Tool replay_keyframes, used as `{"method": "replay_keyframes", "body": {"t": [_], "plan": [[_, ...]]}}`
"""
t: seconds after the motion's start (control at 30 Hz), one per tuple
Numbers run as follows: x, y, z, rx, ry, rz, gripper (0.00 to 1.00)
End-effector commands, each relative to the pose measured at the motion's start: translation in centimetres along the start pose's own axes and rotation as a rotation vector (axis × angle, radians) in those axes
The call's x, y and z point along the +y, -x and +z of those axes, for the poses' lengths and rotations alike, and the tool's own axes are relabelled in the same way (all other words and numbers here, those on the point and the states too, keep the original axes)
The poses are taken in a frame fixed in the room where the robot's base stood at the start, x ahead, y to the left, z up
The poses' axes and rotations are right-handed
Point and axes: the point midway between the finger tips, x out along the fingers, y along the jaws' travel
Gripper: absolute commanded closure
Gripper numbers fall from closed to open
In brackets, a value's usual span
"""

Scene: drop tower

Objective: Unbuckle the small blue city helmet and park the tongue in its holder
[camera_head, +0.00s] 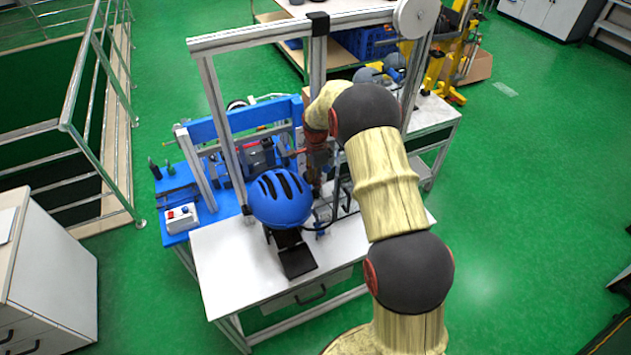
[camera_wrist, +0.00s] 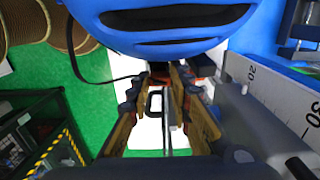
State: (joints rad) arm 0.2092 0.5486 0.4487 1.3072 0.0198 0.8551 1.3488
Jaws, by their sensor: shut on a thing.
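The blue helmet (camera_head: 280,199) with dark vents sits on a stand above the white table. In the wrist view its blue shell (camera_wrist: 180,38) fills the top. My gripper (camera_head: 317,188) is right beside the helmet. In the wrist view my gripper (camera_wrist: 161,76) is shut on a small dark buckle piece (camera_wrist: 160,68) just under the helmet rim. A thin black strap (camera_wrist: 90,79) runs from the left to this piece. A black loop (camera_wrist: 154,103) shows between the fingers. Fine buckle details are too small to tell. I cannot make out the tongue holder.
A metal frame (camera_head: 205,88) stands over the white table (camera_head: 235,275). A black plate (camera_head: 298,262) lies before the helmet. In the wrist view a ruled scale (camera_wrist: 262,88) is close on the right and a dark crate (camera_wrist: 40,130) is at lower left. The table's front left is clear.

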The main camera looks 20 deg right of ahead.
Motion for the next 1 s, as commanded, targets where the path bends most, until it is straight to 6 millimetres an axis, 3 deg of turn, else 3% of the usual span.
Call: {"method": "replay_keyframes", "body": {"t": [1.0], "plan": [[0.3, -1.2, 0.4, -0.002, 0.001, 0.004, 0.94]]}}
